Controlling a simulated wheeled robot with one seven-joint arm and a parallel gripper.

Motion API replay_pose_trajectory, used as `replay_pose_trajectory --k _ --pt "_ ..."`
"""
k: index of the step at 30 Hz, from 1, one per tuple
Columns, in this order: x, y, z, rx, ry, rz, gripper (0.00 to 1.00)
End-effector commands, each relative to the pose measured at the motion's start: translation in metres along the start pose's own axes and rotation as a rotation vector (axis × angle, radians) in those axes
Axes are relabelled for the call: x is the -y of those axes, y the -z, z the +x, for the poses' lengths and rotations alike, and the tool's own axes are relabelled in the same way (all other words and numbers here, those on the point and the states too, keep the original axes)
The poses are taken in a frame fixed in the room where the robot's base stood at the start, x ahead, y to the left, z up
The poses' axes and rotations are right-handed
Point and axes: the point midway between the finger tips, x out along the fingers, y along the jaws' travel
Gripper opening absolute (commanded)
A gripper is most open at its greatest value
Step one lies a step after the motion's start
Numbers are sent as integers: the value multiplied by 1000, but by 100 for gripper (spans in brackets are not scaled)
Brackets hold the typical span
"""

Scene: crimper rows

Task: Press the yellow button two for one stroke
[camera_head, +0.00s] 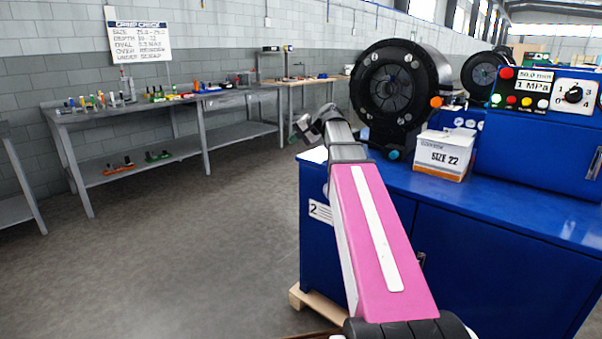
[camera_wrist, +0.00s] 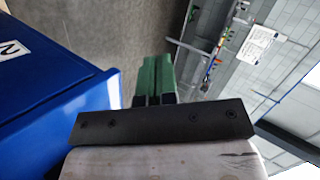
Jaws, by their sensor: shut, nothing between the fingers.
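The blue control box (camera_head: 535,125) stands on the blue cabinet at the right in the head view. The wrist view does not show the button.
A black round crimper head (camera_head: 392,85) stands on the cabinet, with a SIZE 22 box (camera_head: 444,154) beside it. The cabinet has a 2 label (camera_head: 320,212). A grey workbench (camera_head: 150,106) with small parts runs along the wall. The floor at left is clear.

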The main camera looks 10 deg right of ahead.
Motion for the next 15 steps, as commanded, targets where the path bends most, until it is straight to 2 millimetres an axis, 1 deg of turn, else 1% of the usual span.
replay_pose_trajectory --k 1,6,9,12,15 --pt "24 15 -14 -11 44 5 0" --pt "95 42 -63 -26 191 27 0" --pt "130 52 -91 -29 263 34 0" --pt "157 58 -113 -28 319 39 0" --pt "175 61 -128 -25 357 41 0"
